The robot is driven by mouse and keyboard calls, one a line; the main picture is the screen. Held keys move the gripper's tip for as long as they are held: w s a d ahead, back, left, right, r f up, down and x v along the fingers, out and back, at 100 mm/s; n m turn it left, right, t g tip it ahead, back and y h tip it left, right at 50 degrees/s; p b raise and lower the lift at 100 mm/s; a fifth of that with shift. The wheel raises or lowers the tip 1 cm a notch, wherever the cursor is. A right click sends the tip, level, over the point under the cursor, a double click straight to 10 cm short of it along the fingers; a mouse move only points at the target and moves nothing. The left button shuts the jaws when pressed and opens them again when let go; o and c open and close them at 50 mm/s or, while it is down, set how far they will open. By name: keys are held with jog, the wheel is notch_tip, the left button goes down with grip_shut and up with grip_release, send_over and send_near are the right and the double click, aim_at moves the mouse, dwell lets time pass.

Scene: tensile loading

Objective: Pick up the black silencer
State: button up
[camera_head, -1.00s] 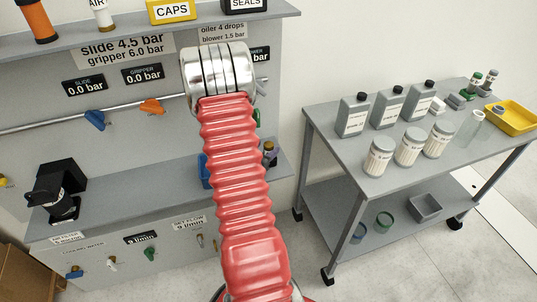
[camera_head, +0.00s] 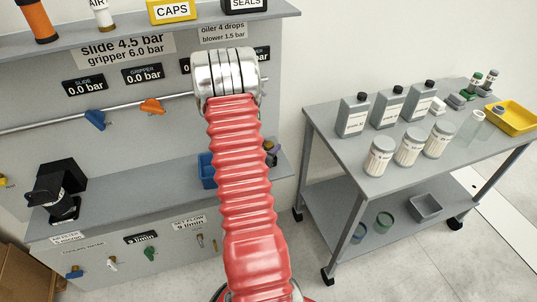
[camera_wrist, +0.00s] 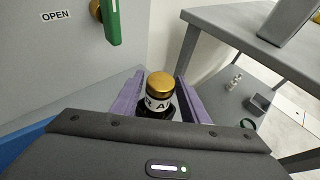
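A dark upright cylinder with a gold cap and a white lettered band (camera_wrist: 160,92), which appears to be the black silencer, stands between my gripper's fingers in the wrist view. My gripper (camera_wrist: 161,78) has purple fingers, one on each side of it, with what looks like a narrow gap. The lower part of the cylinder is mostly hidden behind the dark gripper body.
A blue bin (camera_head: 207,170) sits left of my arm on the panel's shelf (camera_head: 130,212). A green handle (camera_wrist: 112,22) hangs above in the wrist view. A grey cart (camera_head: 385,170) with bottles and jars stands to the right. A black device (camera_head: 58,190) is on the shelf's left.

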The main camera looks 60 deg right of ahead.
jog(key=c, duration=0.8)
jog(key=shift+r, duration=0.1)
jog(key=shift+r, duration=4.9)
